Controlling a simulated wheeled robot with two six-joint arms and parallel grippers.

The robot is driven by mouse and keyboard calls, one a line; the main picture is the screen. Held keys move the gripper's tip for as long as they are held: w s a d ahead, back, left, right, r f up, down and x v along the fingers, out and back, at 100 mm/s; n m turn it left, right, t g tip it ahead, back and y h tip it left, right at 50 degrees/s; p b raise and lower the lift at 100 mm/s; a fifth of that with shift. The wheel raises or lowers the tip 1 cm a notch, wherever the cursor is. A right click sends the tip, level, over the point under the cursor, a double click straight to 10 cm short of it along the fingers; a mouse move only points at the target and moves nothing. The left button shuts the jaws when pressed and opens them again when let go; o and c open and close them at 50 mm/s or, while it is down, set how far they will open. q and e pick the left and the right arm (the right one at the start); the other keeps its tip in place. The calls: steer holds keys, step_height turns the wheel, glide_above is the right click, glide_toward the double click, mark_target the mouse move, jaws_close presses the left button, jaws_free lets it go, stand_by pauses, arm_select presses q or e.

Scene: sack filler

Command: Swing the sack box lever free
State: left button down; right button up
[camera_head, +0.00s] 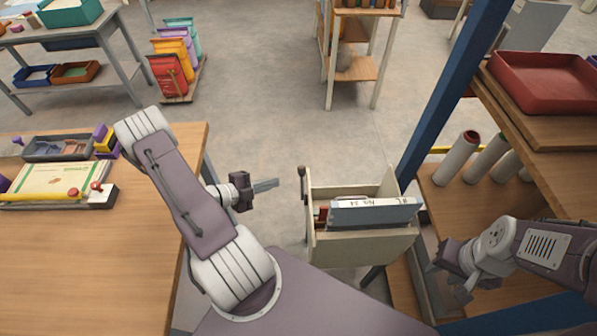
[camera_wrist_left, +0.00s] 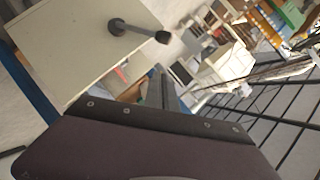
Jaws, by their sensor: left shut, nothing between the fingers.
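The sack box (camera_head: 360,248) is a cream open-topped box in the middle of the head view. Its lever (camera_head: 302,183) stands upright at the left wall, with a dark knob on top. In the left wrist view the lever (camera_wrist_left: 140,31) sticks out from the pale box side (camera_wrist_left: 75,45). My left gripper (camera_head: 266,186) is shut and empty, left of the lever and apart from it, with its fingers pointing towards it. My right gripper (camera_head: 450,280) is open and empty, right of the box by the shelf.
A wooden table (camera_head: 90,270) is at left. A blue post (camera_head: 450,90) and a shelf with pale tubes (camera_head: 457,158) stand at right.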

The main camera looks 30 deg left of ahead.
arm_select(q)
glide_above(302, 186)
steer(key=s+a, duration=0.1)
steer(key=s, duration=0.3)
step_height(302, 186, down, 3)
steer(key=shift+w+a+f+b, duration=0.2)
steer(key=shift+w+a+f, duration=0.15)
steer(key=shift+w+f, duration=0.45)
steer(key=shift+w+a+f+b, duration=0.2)
steer(key=shift+w+a+f, duration=0.1)
steer(key=shift+w+f, duration=0.45)
arm_select(e)
steer(key=shift+f, duration=0.4)
arm_select(q)
steer(key=shift+w+r, duration=0.1)
steer(key=shift+r, duration=0.05)
steer(key=shift+r, duration=0.1)
arm_select(e)
steer(key=shift+a+r, duration=0.1)
steer(key=shift+r, duration=0.05)
